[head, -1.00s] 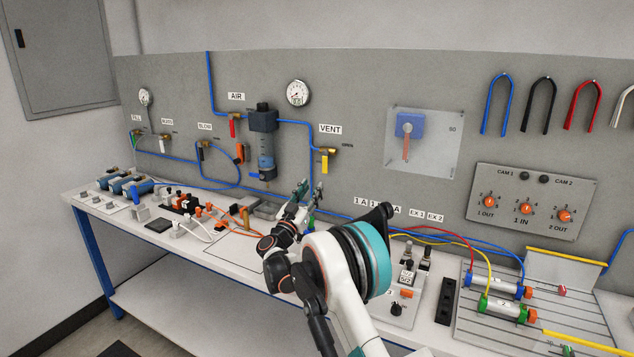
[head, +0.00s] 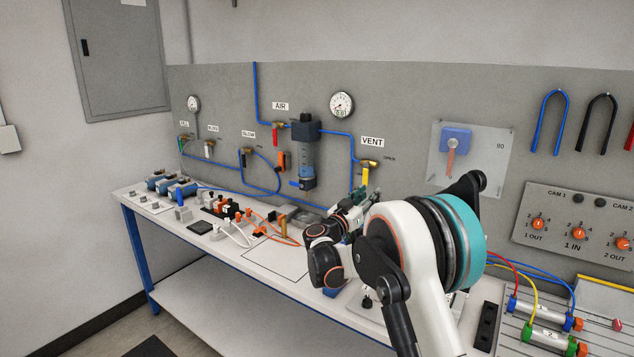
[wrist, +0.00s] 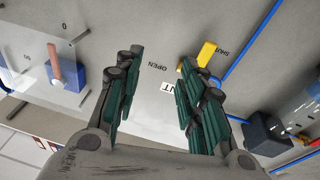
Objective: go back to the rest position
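My gripper (wrist: 158,95) is open in the wrist view, its two dark green padded fingers apart with nothing between them. Behind the fingers is the grey panel, with the word OPEN and part of a label showing in the gap. The yellow vent valve handle (wrist: 207,54) lies just past the right finger. In the head view my gripper (head: 360,198) is small and partly hidden by my arm, in front of the panel below the yellow vent handle (head: 366,177). I cannot tell from the head view how far it is from the panel.
The workbench (head: 190,258) runs along the panel, with cables, connectors and blue parts on its left half. Cylinders (head: 541,335) lie on the rack at right. Floor shows at lower left.

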